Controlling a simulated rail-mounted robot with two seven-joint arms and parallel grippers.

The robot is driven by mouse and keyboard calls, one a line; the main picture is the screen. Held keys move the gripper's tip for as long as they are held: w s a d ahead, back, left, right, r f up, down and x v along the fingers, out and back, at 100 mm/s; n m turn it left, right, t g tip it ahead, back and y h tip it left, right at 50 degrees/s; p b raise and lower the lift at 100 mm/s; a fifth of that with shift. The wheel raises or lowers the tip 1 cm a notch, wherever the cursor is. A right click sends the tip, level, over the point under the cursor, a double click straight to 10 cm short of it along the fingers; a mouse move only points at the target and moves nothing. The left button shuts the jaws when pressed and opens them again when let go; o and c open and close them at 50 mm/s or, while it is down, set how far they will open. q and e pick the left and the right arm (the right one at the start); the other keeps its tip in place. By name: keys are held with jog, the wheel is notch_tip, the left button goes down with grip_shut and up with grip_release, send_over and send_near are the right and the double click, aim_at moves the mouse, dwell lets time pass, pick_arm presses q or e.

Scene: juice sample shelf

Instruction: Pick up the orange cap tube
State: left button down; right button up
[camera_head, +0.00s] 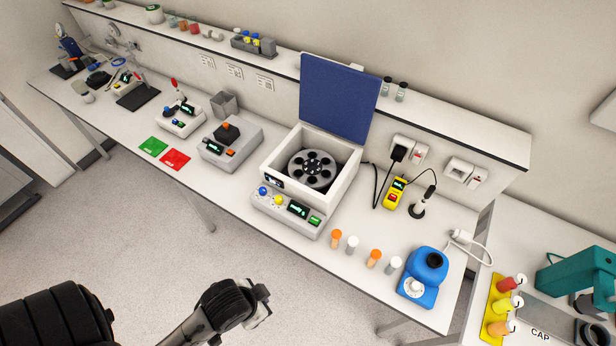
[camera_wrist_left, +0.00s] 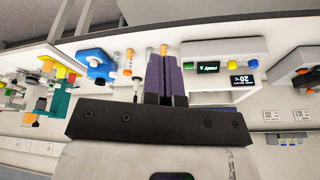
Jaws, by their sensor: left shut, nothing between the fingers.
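Two orange-capped tubes stand upright on the bench, one nearer the centrifuge (camera_head: 336,239) and one further right (camera_head: 374,259). White-capped tubes stand beside them, one between the two (camera_head: 351,245) and one nearest the blue mixer (camera_head: 393,265). My left gripper (camera_head: 262,301) is in front of the bench, over the floor, apart from the tubes. In the left wrist view its purple fingers (camera_wrist_left: 164,62) are together and empty. An orange tube (camera_wrist_left: 163,49) shows just beyond the fingertips, and another orange tube (camera_wrist_left: 130,54) shows to their left. My right gripper is not in view.
The open centrifuge (camera_head: 345,187) with its raised blue lid stands left of the tubes. The blue mixer (camera_head: 424,277) stands to their right. A yellow rack (camera_head: 494,309) with capped tubes is on the right-hand table.

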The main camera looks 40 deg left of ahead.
pick_arm(q)
jog(key=c, duration=1.8)
grip_release()
jog(key=o, duration=0.9)
jog(key=shift+c, duration=0.2)
